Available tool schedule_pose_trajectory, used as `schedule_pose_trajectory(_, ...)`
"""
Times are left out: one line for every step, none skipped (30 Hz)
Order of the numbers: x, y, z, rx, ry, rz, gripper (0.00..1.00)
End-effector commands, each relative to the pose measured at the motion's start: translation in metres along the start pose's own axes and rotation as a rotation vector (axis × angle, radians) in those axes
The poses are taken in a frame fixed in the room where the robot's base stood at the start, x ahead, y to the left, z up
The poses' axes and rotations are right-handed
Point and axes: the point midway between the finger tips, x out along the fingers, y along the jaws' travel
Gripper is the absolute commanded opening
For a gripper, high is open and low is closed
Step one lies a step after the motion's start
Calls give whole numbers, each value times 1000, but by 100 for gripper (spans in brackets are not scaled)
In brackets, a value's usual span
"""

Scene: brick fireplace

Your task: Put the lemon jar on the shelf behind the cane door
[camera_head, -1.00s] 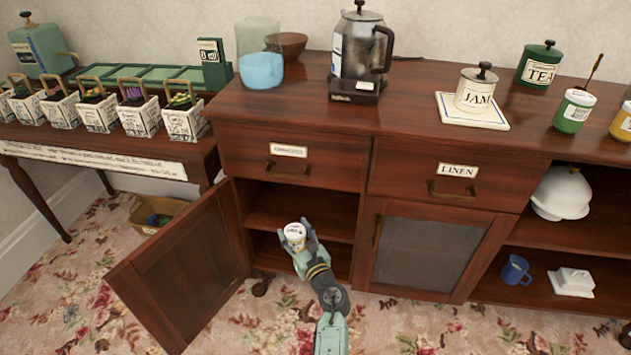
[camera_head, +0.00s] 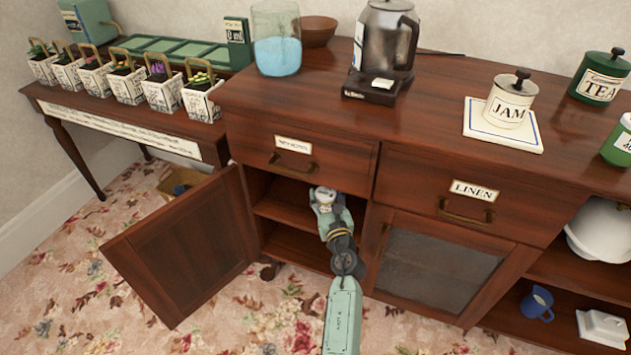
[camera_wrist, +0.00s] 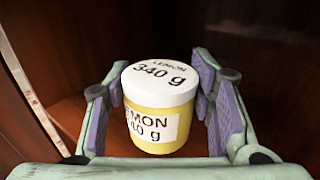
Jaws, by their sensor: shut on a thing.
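In the head view my gripper (camera_head: 329,205) holds the lemon jar (camera_head: 324,194) at the open left compartment, in front of the upper shelf (camera_head: 283,206). I cannot tell whether the jar touches the shelf. The open door (camera_head: 185,245) is swung out to the left. A closed door with a grey mesh-like panel (camera_head: 440,270) is to the right.
A lower shelf (camera_head: 297,247) in the open compartment looks empty. Drawers labelled with tags, one reading LINEN (camera_head: 475,190), sit above. A kettle (camera_head: 385,45), a JAM jar (camera_head: 509,98) and a glass (camera_head: 277,40) stand on top.

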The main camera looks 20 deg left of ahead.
Motion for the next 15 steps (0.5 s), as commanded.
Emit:
schedule_pose_trajectory(15, 5, 2, -1, -4, 3, 9)
schedule_pose_trajectory(23, 7, 1, -1, -3, 3, 9)
schedule_pose_trajectory(33, 10, 0, -1, -4, 2, 9)
schedule_pose_trajectory(41, 12, -1, -1, -4, 3, 9)
schedule_pose_trajectory(48, 15, -2, 0, -4, 2, 9)
schedule_pose_trajectory(58, 18, -3, 0, -4, 2, 9)
schedule_pose_trajectory(66, 20, -5, 0, -4, 2, 9)
schedule_pose_trajectory(72, 22, -6, 0, -4, 2, 9)
schedule_pose_trajectory(80, 24, -6, 0, -4, 1, 9)
schedule_pose_trajectory(86, 26, -7, -1, -4, 1, 9)
schedule_pose_trajectory(90, 27, -8, 0, -3, 1, 9)
schedule_pose_trajectory(95, 28, -8, 0, -4, 0, 9)
schedule_pose_trajectory(98, 29, -9, 0, -3, 0, 9)
schedule_pose_trajectory(101, 30, -9, 0, -3, 0, 9)
schedule_pose_trajectory(103, 30, -9, 0, -3, -1, 9)
